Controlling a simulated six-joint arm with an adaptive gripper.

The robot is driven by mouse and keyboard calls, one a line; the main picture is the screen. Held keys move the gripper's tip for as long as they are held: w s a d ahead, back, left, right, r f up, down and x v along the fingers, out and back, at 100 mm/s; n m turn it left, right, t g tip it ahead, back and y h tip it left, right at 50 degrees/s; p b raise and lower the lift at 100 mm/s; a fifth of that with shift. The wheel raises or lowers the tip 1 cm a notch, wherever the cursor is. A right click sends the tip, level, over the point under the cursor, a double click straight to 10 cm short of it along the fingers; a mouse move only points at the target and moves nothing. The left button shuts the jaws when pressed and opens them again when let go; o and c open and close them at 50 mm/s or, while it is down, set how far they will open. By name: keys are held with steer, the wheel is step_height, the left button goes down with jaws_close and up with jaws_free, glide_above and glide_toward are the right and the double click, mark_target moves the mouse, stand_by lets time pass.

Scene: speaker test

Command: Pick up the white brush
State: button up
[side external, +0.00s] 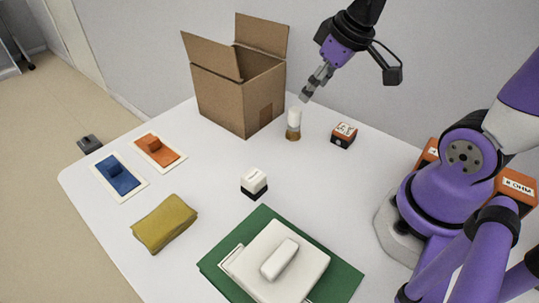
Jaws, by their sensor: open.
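A small upright object (293,120) with a white upper part and a brown lower part stands on the table, right of the cardboard box; it may be the white brush, but I cannot tell for sure. Another candidate is a white oblong piece (280,259) on a flat white square item (300,242) over a green mat (340,281). My gripper (307,92) is open and points down to the left, just above and slightly right of the upright object. It appears apart from it and empty.
An open cardboard box (221,97) stands at the back left. A red-and-white cube (344,135) and a white-and-black cube (254,183) stand nearby. Blue (119,176) and orange (160,151) panels and an olive cloth (164,223) lie left.

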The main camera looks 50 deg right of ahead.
mark_target(299, 110)
steer(key=w+d+f, duration=0.1)
steer(key=f, duration=0.1)
steer(key=w+f, duration=0.1)
steer(key=f, duration=0.1)
steer(key=w+d+f, duration=0.1)
steer(key=f, duration=0.1)
steer(key=shift+w+d+f, duration=0.3)
steer(key=shift+w+d, duration=0.05)
steer(key=shift+w, duration=0.05)
steer(key=x, duration=0.5)
steer(key=shift+w+f, duration=0.1)
steer(key=shift+f, duration=0.25)
steer(key=shift+c, duration=0.5)
jaws_close()
